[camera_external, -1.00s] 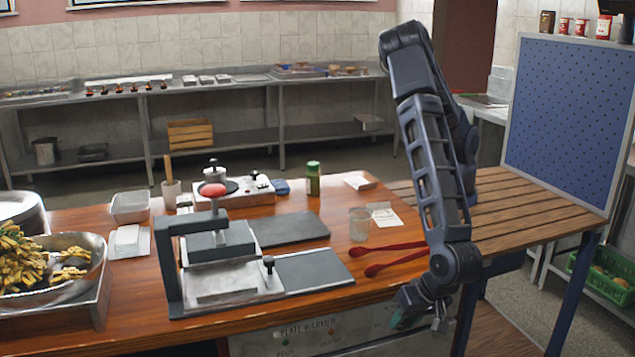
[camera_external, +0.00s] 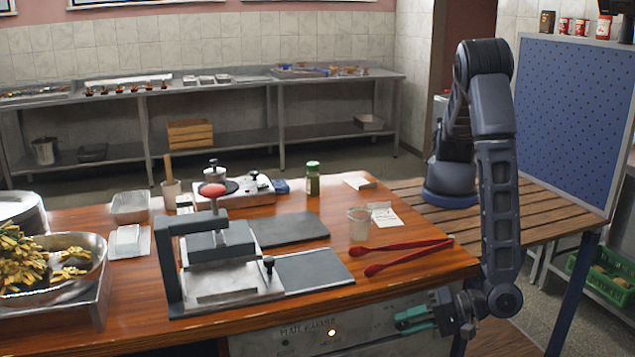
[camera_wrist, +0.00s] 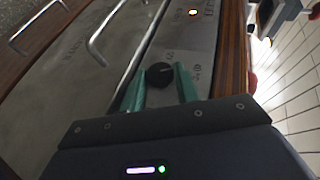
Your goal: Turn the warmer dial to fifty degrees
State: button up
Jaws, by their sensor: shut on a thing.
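The plate warmer (camera_external: 375,325) is set into the front of the wooden counter, and its panel carries printed lettering. In the wrist view its black round dial (camera_wrist: 159,75) sits between the green fingers of my gripper (camera_wrist: 160,84), which is shut on it. Small marks are printed beside the dial; I cannot read them surely, nor the dial's setting. In the external view my gripper (camera_external: 412,318) reaches sideways to the panel from the right and hides the dial. An amber light glows on the panel (camera_external: 331,333) and shows in the wrist view too (camera_wrist: 193,12).
Metal bar handles (camera_wrist: 98,45) stand out from the warmer's front near the dial. On the counter are red tongs (camera_external: 405,257), a glass (camera_external: 359,224) and a press (camera_external: 215,255). A slatted wooden table (camera_external: 540,220) is at the right.

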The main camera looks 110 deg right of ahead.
jog(key=shift+f+m+t+h, duration=0.2)
jog(key=shift+m+t+h, duration=0.25)
jog(key=shift+t, duration=0.6)
jog(key=shift+f+m+t+h, duration=0.2)
jog(key=shift+m+t+h, duration=0.2)
jog(key=shift+t, duration=0.6)
jog(key=shift+f+m+t+h, duration=0.2)
jog(key=shift+m+t+h, duration=0.2)
jog(key=shift+t, duration=0.65)
jog(key=o, duration=0.9)
jog(key=shift+o, duration=0.2)
jog(key=v, duration=1.1)
jog(key=shift+w, duration=0.15)
